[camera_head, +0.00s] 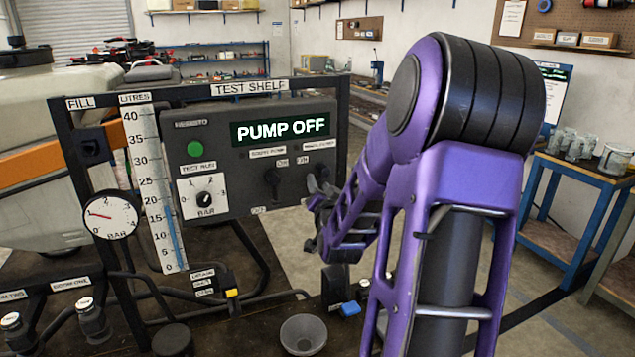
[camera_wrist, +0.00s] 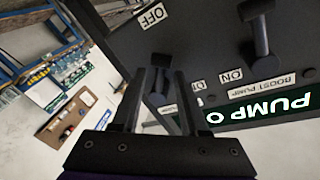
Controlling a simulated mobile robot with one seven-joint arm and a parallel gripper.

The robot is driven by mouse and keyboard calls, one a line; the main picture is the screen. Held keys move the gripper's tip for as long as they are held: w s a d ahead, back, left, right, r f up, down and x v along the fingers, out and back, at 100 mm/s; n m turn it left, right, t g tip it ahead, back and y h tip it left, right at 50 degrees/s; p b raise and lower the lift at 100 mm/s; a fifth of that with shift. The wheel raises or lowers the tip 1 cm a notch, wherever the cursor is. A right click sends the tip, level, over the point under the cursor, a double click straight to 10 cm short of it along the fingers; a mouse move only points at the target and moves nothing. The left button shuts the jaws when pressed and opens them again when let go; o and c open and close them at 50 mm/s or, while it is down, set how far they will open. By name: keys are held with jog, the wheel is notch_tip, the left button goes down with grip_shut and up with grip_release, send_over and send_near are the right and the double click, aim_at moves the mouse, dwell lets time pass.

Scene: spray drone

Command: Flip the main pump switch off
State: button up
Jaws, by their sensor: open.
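The grey control panel (camera_head: 235,135) has a display (camera_head: 283,129) reading PUMP OFF. The main pump switch is a dark lever at the panel's right, under its label (camera_head: 319,145); my gripper (camera_head: 313,192) largely covers it in the head view. In the upside-down wrist view the main pump switch (camera_wrist: 157,97) shows between my open fingers (camera_wrist: 160,74), its lever appearing to point toward the OFF label (camera_wrist: 152,17). Contact cannot be told. The boost pump switch (camera_head: 272,180) is beside it, its lever down; it also shows in the wrist view (camera_wrist: 260,35).
A pressure gauge (camera_head: 110,215) and a litre scale (camera_head: 155,185) stand left of the panel. Pipes and a grey funnel (camera_head: 303,335) are below. A blue-framed bench (camera_head: 570,180) with jars is at right. Open floor lies behind my arm.

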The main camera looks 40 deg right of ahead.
grip_shut()
dwell(0.3)
jog(key=shift+f+b, duration=0.1)
jog(key=shift+b, duration=0.3)
jog(key=shift+s+d+f+n+t+b, duration=0.1)
jog(key=shift+d+n+t+b, duration=0.2)
jog(key=shift+n+b, duration=1)
jog(key=shift+s+d+f+n+t+b, duration=0.1)
jog(key=shift+d+n+t+b, duration=0.25)
jog(key=shift+n+b, duration=0.95)
jog(key=shift+s+d+f+n+t+b, duration=0.1)
jog(key=shift+d+n+t+b, duration=0.2)
jog(key=shift+n+b, duration=1)
